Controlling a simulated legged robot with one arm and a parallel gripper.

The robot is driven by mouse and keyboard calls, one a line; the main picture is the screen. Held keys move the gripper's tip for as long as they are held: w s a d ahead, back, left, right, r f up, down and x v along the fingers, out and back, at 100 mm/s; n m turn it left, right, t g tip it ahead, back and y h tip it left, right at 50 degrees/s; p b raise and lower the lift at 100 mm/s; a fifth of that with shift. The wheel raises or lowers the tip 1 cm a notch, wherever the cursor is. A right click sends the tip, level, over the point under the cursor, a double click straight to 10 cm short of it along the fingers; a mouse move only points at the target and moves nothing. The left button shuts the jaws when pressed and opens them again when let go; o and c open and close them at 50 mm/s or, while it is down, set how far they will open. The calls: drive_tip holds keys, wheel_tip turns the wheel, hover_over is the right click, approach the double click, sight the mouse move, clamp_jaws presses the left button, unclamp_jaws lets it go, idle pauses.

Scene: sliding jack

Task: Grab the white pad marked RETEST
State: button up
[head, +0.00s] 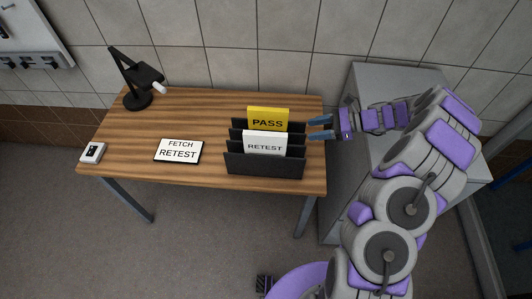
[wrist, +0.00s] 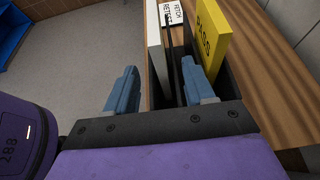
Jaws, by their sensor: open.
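The white pad marked RETEST (head: 265,142) stands upright in a dark slotted rack (head: 264,166) on the desk, in front of the yellow PASS pad (head: 268,114). My gripper (head: 309,127) is at the right end of the rack, open, its fingers pointing left. In the wrist view the white pad (wrist: 156,52) shows edge-on between the lines of my two fingers (wrist: 158,64). The yellow pad (wrist: 211,38) is to the right of the right finger. Nothing is held. I cannot tell whether the fingertips reach past the pad's near edge.
A sign reading FETCH RETEST (head: 178,151) lies on the wooden desk (head: 208,122) left of the rack. A black lamp (head: 137,85) and a small grey device (head: 93,152) are farther left. A grey cabinet (head: 385,80) stands right of the desk. The rack's dividers are close to my fingers.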

drive_tip(key=b, duration=0.2)
approach(273, 138)
drive_tip(key=a+f, duration=0.1)
drive_tip(key=w+a+f, duration=0.1)
drive_tip(key=a, duration=0.1)
drive_tip(key=w+a+f, duration=0.1)
drive_tip(key=shift+a+f, duration=0.35)
drive_tip(key=shift+f, duration=0.05)
drive_tip(key=x, duration=0.2)
drive_tip(key=b+x, duration=0.1)
drive_tip(key=x, duration=0.1)
drive_tip(key=shift+s, duration=0.4)
drive_tip(key=shift+w+a, duration=0.1)
drive_tip(key=shift+a, duration=0.45)
drive_tip(key=shift+d, duration=0.1)
clamp_jaws()
